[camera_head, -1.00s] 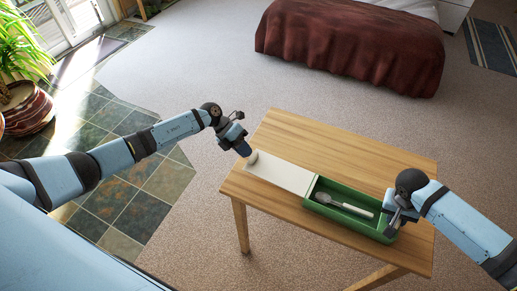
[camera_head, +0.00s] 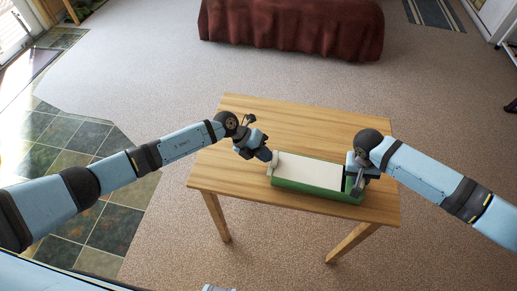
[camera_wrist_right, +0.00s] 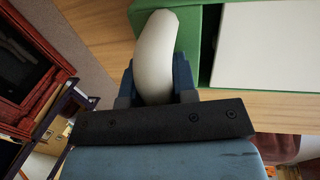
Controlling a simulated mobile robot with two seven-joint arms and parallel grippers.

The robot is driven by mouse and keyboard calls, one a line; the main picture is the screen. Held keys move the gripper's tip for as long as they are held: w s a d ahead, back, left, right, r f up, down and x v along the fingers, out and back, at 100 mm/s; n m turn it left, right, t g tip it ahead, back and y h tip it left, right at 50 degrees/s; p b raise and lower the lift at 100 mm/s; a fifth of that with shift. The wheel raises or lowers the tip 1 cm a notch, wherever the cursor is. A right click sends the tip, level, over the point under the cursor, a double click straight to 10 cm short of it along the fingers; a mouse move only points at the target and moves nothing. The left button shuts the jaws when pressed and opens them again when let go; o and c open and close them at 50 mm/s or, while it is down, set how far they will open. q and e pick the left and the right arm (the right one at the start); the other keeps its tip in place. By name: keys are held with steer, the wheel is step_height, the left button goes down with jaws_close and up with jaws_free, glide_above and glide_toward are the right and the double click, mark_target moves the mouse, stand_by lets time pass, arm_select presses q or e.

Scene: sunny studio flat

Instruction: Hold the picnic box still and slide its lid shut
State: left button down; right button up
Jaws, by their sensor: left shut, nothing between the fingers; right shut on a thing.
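The green picnic box (camera_head: 318,202) lies on the wooden table with its white lid (camera_head: 312,173) over nearly all of its top. The right wrist view shows a narrow dark gap between the lid (camera_wrist_right: 275,45) and the green end wall (camera_wrist_right: 187,35). A pale raised piece (camera_head: 277,159) stands at the lid's left end. My left gripper (camera_head: 268,155) is shut and empty, its tip close against that end. My right gripper (camera_head: 352,172) is at the box's right end, shut on a white curved handle (camera_wrist_right: 157,50). The box's inside is hidden.
The wooden table (camera_head: 300,118) is clear behind the box and at its left. Its front edge runs close before the box. A bed with a dark red cover (camera_head: 290,30) stands well beyond it, with open carpet between.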

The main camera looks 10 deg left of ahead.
arm_select(q)
steer(key=shift+s+d, duration=0.1)
steer(key=shift+d, duration=0.9)
arm_select(e)
steer(key=shift+a, duration=0.15)
steer(key=shift+a, duration=0.1)
arm_select(q)
steer(key=a, duration=0.5)
steer(key=shift+w+a+r, duration=0.1)
steer(key=shift+w+r, duration=0.15)
steer(key=shift+r, duration=0.1)
arm_select(e)
steer(key=shift+d, duration=0.25)
arm_select(q)
steer(key=v, duration=0.9)
